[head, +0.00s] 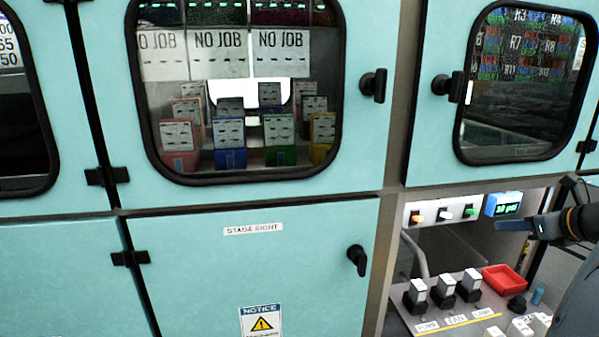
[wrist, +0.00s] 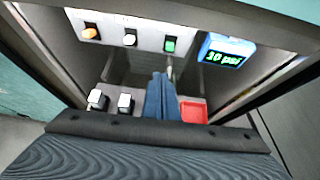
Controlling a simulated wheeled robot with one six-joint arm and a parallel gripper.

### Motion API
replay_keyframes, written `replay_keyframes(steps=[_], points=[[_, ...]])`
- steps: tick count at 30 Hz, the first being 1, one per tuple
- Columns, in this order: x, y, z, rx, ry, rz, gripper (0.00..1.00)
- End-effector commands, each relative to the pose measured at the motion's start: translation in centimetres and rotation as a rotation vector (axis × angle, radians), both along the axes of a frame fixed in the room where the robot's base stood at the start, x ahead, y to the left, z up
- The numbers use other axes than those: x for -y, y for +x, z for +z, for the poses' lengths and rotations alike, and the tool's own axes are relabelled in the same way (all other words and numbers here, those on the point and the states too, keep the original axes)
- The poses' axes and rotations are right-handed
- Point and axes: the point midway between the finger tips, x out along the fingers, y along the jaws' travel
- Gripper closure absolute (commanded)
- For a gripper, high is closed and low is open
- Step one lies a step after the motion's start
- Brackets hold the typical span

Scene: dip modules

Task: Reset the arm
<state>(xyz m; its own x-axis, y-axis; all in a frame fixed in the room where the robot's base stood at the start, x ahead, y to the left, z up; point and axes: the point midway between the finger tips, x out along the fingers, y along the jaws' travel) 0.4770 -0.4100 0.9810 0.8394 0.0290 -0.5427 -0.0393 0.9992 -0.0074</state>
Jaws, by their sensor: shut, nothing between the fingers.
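My gripper (head: 522,224) is at the right of the head view, in front of the open bay below the right-hand window. In the wrist view its blue fingers (wrist: 160,97) are together with nothing between them. They point into the bay, over the panel with the switch blocks. Part of my arm shows at the right edge of the head view.
The bay holds a blue display (head: 503,204) reading 10 psi, coloured knobs (head: 443,214), white-topped blocks (head: 444,289) labelled PUMP, FAN and LAMP, and a red tray (head: 505,281). Teal cabinet doors with a handle (head: 357,260) stand left. Coloured modules (head: 280,139) sit behind the window.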

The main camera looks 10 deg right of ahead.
Motion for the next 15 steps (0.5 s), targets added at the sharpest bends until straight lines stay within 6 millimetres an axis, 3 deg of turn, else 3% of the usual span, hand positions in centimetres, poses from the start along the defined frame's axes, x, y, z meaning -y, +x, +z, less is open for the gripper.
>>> replay_keyframes(steps=[4,8,12,15], points=[[-5.7,1.6,-1.0,-0.065,-0.080,0.193,1.00],[-14.3,2.3,-2.8,-0.154,-0.229,0.513,1.00],[-22.8,1.0,-4.6,-0.224,-0.421,0.899,1.00],[-27.7,-0.7,-5.7,-0.250,-0.568,1.178,1.00]])
